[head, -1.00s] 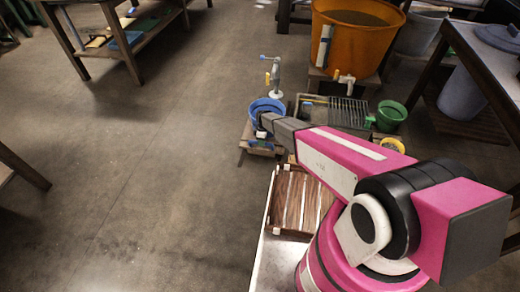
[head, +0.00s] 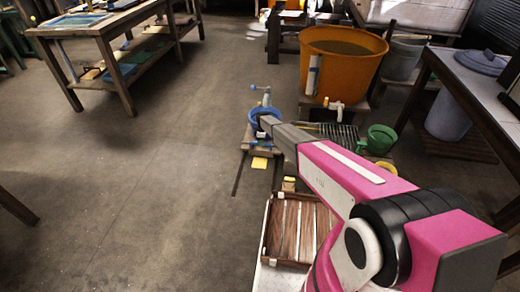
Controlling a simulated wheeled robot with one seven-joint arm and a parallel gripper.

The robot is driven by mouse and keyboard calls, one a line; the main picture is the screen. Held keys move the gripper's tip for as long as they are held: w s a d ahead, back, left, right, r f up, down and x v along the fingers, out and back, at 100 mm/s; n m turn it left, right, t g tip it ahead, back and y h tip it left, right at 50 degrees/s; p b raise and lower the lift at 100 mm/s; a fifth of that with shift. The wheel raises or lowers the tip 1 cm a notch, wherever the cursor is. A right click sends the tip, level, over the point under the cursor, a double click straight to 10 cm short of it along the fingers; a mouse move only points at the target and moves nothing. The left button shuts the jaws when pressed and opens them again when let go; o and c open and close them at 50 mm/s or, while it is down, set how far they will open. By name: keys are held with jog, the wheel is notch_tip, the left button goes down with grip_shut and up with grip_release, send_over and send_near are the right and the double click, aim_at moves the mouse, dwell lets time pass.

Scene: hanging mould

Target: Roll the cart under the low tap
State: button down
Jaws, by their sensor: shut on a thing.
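The cart (head: 259,145) is a low wooden platform with a blue bucket (head: 253,116) on it, in the middle of the head view. My gripper (head: 263,123) reaches to the near right side of the bucket and is shut on part of the cart. The exact grip is hidden by the gripper and bucket. The bucket overlaps the standpipe's lower part. I cannot tell whether it is exactly under the low tap.
A yellow block (head: 259,163) lies in front of the cart, between dark floor strips. A large orange tub (head: 343,65) with a white tap (head: 334,104) stands behind right. A green pot (head: 382,138) is to the right. A wooden tray (head: 300,228) is nearer. The left floor is open.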

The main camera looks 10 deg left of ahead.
jog(key=shift+w, duration=1.05)
jog(key=shift+w, duration=0.1)
jog(key=c, duration=1)
grip_release()
jog(key=shift+o, duration=0.2)
notch_tip(320, 180, up, 11)
jog(key=w, duration=0.2)
jog(key=shift+f, duration=0.2)
